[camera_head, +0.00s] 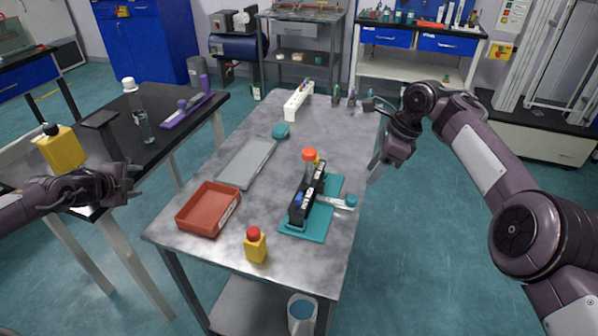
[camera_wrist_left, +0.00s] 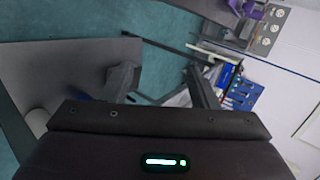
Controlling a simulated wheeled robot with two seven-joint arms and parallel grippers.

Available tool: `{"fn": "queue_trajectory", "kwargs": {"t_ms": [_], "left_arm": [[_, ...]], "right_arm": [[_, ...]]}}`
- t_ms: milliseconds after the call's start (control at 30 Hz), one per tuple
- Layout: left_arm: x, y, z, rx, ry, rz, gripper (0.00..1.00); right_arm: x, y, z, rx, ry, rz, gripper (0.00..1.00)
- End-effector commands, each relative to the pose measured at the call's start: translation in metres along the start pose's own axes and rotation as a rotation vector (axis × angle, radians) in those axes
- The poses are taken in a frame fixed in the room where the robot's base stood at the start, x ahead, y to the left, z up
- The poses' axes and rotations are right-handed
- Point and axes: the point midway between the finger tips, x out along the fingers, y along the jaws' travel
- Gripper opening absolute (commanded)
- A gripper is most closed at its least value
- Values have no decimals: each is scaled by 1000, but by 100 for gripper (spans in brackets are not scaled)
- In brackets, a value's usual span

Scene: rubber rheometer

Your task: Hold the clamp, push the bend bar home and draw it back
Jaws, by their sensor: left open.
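The bending device is a black clamp (camera_head: 299,207) on a teal base (camera_head: 325,219), on the grey metal table. It has an orange-red knob (camera_head: 309,154) on top and a blue part on its side. A pale bar (camera_head: 331,202) with a teal knob (camera_head: 351,201) sticks out from it to the right. My left gripper (camera_head: 131,191) is open and empty, well left of the table, near the black side table. Its spread fingers show in the left wrist view (camera_wrist_left: 162,86). My right gripper (camera_head: 374,168) hangs beyond the table's right edge, apart from the bar; its jaw state is unclear.
On the metal table (camera_head: 265,133) are a red tray (camera_head: 208,209), a grey plate (camera_head: 247,162), a yellow bottle (camera_head: 255,246), a teal item (camera_head: 280,131) and a white rack (camera_head: 298,101). The black side table (camera_head: 165,105) holds a purple device (camera_head: 188,108) and a clear bottle (camera_head: 139,117).

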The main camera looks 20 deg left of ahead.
Motion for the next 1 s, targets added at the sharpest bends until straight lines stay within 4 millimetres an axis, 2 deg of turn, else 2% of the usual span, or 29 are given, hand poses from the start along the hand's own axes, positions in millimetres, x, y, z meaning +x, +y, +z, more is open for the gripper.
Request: {"fn": "queue_trajectory", "kwargs": {"t_ms": [33, 200, 333, 467, 633, 767, 867, 967, 1000], "left_arm": [[-10, -18, 1, 44, 0, -5, 54], [-36, -58, -2, 154, 0, -12, 54], [-55, -83, -2, 238, -23, -22, 54], [-61, -91, -1, 299, -67, -40, 54], [-52, -90, -2, 339, -135, -72, 54], [-36, -85, -10, 363, -192, -94, 54], [-18, -81, -25, 385, -243, -109, 54], [6, -80, -56, 420, -300, -120, 54], [16, -82, -74, 440, -325, -124, 54]], "right_arm": [[0, 0, 0, 0, 0, 0, 36], [0, 0, 0, 0, 0, 0, 36], [0, 0, 0, 0, 0, 0, 36], [0, 0, 0, 0, 0, 0, 36], [0, 0, 0, 0, 0, 0, 36], [0, 0, 0, 0, 0, 0, 36], [0, 0, 0, 0, 0, 0, 36], [0, 0, 0, 0, 0, 0, 36], [0, 0, 0, 0, 0, 0, 36]]}}
